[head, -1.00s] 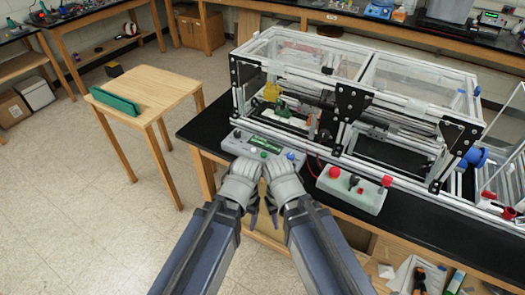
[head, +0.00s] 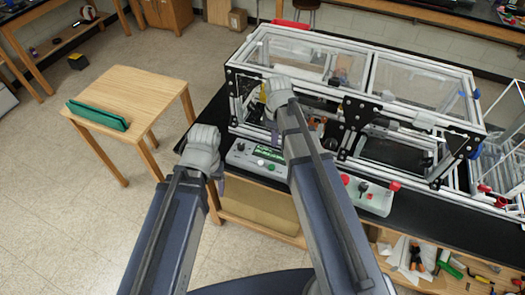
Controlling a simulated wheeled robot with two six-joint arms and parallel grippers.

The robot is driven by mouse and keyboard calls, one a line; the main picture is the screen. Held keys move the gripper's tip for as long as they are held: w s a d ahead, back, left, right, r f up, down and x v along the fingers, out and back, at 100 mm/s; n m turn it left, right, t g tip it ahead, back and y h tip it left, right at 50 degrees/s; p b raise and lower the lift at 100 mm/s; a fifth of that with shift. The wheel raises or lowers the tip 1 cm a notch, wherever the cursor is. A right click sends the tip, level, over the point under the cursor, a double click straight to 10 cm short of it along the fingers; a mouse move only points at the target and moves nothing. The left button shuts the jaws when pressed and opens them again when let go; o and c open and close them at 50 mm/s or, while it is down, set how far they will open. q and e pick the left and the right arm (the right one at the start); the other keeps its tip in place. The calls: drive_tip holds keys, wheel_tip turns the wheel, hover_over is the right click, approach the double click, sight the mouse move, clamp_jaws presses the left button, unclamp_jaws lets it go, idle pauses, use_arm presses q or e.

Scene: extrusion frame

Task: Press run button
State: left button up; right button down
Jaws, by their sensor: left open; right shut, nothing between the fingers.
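Which button is the run button cannot be read. My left gripper (head: 203,140) is open, left of the control box and apart from it. My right gripper (head: 272,98) is shut and empty, above and beyond the control box at the frame's front left. Its arm covers part of the box's right end; both sets of fingertips are mostly hidden.
The extrusion frame (head: 345,108) with clear panels stands behind the boxes on the bench. A wooden table (head: 145,88) with a green object (head: 97,116) stands at left. Tools lie on a shelf (head: 425,260) at lower right. Open floor lies at left.

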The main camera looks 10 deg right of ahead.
drive_tip(key=shift+w, duration=0.1)
idle(0.3)
drive_tip(key=b, duration=1.4)
approach(273, 167)
wheel_tip(273, 167, down, 7)
drive_tip(key=shift+r, duration=0.1)
